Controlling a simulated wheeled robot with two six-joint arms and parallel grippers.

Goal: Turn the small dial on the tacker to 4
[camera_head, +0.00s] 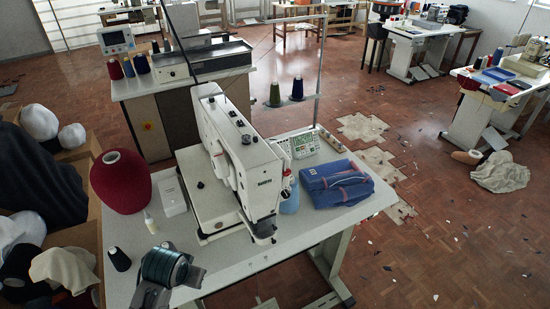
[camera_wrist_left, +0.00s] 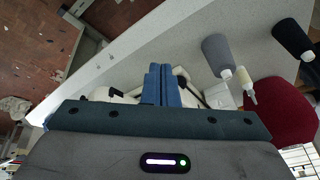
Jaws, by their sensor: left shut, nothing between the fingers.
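The tacker (camera_head: 243,160) is the white machine standing on the near table in the head view. Dark round knobs show on its top, one of them a small dial (camera_head: 246,139); I cannot read its number or setting. My left gripper (camera_head: 192,276) is low over the table's front left, apart from the tacker and nearer the camera. In the left wrist view its two blue fingers (camera_wrist_left: 161,84) are shut together with nothing between them. White machine parts (camera_wrist_left: 122,92) show partly behind the fingers; the dial cannot be made out there. My right gripper is not in view.
A red yarn cone (camera_head: 121,180), a small white bottle (camera_head: 150,221) and a dark spool (camera_head: 120,259) stand left of the tacker. A folded blue garment (camera_head: 338,183) and a control panel (camera_head: 304,144) are at its right. The front right tabletop is clear.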

